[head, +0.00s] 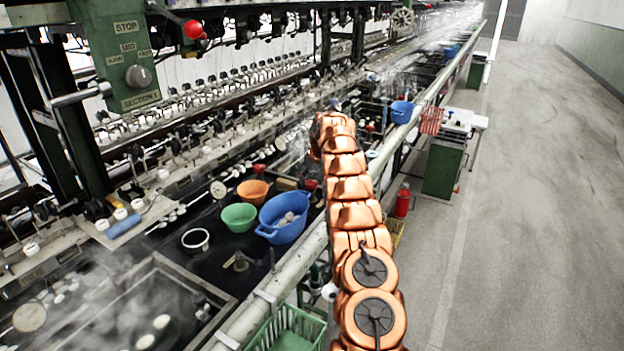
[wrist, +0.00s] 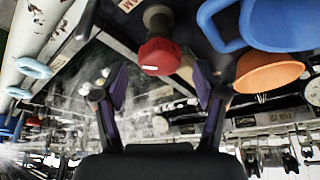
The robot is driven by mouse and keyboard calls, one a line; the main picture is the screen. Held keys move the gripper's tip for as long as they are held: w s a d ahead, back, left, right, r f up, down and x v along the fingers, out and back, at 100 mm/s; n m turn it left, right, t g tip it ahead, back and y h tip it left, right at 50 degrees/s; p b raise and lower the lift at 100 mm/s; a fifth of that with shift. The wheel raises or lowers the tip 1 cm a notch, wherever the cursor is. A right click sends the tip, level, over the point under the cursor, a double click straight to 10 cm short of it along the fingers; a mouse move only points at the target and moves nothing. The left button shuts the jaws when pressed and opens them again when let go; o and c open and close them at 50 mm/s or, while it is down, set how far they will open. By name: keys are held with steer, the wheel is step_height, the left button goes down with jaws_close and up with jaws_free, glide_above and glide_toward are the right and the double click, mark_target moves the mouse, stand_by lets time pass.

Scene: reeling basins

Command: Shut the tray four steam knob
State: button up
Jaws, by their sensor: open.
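In the wrist view, a red knob (wrist: 160,57) sits on a pale round stem, beside a small plate with lettering too partial to read. My gripper (wrist: 160,80) is open, its two dark fingers apart to either side of the knob and seemingly short of it. Nothing is between the fingers. In the head view my copper arm reaches along the basins, and my gripper is not clearly visible beyond it. A red knob (head: 311,184) shows just left of my arm, by the blue tub. I cannot tell which tray the wrist-view knob belongs to.
A blue tub (head: 285,218) shows, also in the wrist view (wrist: 285,24), near an orange bowl (head: 252,190), also there (wrist: 268,73). A green bowl (head: 239,217) is beside them. A pale pipe (head: 258,308) runs along the basins' front.

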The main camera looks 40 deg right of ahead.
steer(key=shift+x, duration=0.8)
steer(key=c, duration=1.1)
